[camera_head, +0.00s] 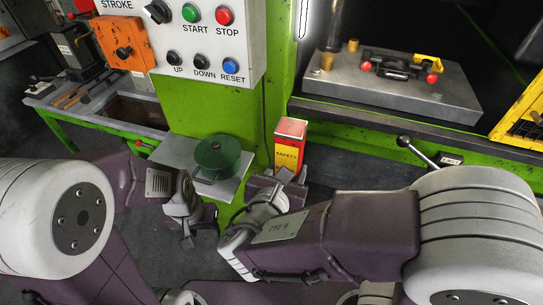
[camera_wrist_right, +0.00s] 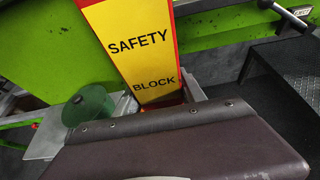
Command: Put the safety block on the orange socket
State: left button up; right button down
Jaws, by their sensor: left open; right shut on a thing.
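The safety block (camera_head: 289,148) is a tall yellow block with red edges and a red top. It stands roughly upright in front of the green press frame. My right gripper (camera_head: 284,180) is shut on its lower part. The block's lettered face fills the top middle of the right wrist view (camera_wrist_right: 137,48); its lower end is hidden by the gripper there. My left gripper (camera_head: 188,210) is open and empty, below the small grey shelf.
A green pot (camera_head: 217,158) sits on the grey shelf (camera_head: 176,150), left of the block. The control panel (camera_head: 205,45) hangs above. The press bed (camera_head: 400,97) carries a black tool with red knobs. A lever (camera_head: 420,153) sticks out at the right.

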jog(key=w+a+p, duration=0.1)
jog(key=w+a, duration=0.3)
jog(key=w, duration=0.9)
notch_tip(320, 180, down, 7)
jog(key=shift+w, duration=0.15)
jog(key=shift+d+b, duration=0.15)
jog(key=shift+b, duration=0.15)
jog(key=shift+f, duration=0.1)
jog(key=c, duration=0.7)
grip_release()
